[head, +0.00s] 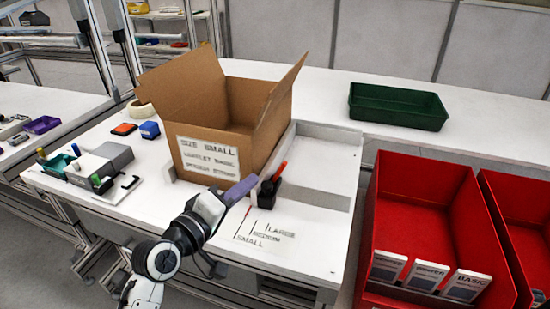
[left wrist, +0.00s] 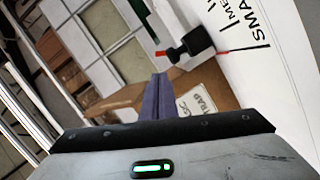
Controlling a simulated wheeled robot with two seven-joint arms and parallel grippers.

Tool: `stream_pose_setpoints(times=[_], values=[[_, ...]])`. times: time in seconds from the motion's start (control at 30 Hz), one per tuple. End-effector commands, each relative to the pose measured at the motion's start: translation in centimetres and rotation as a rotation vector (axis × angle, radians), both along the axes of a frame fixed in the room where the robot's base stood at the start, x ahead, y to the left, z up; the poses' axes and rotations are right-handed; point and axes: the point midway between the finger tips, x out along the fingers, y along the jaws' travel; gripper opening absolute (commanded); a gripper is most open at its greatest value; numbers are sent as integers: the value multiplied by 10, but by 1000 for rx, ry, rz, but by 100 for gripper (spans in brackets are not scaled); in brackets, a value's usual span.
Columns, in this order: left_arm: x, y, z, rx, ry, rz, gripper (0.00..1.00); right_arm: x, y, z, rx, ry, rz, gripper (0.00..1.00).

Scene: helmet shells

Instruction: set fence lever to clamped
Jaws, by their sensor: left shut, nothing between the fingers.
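The fence lever is a black block with a red-tipped handle (head: 279,172) on the white table, at the front right corner of the cardboard box. In the left wrist view the black lever block (left wrist: 196,42) lies just beyond the fingertips, its red tip pointing left. My left gripper (head: 250,182) is shut and empty, its purple-grey fingers just left of the lever in the head view; I cannot tell whether they touch it. It also shows in the left wrist view (left wrist: 161,78). A grey fence bar (head: 315,194) runs right from the lever. My right gripper is not in view.
The open cardboard box (head: 210,110) stands behind the gripper. Printed size marks (head: 267,231) and a thin red pointer line lie in front of the lever. A green tray (head: 398,106) is at the back; red bins (head: 440,215) stand at the right.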

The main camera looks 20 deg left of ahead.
Motion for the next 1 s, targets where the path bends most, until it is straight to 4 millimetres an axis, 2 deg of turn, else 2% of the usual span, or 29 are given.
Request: stream_pose_setpoints(times=[0.13, 0.33, 0.7, 0.83, 1.0], values=[[0, 0, 0, 1, 1, 0, 0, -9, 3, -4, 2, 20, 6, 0], [8, -2, -1, 0, 0, -1, 0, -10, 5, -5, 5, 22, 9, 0], [69, -18, -8, 1, -1, -1, 0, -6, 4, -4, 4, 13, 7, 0], [86, -23, -10, 1, 0, -1, 0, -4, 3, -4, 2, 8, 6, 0], [95, -25, -11, 2, -1, 0, 0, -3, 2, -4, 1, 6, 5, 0]])
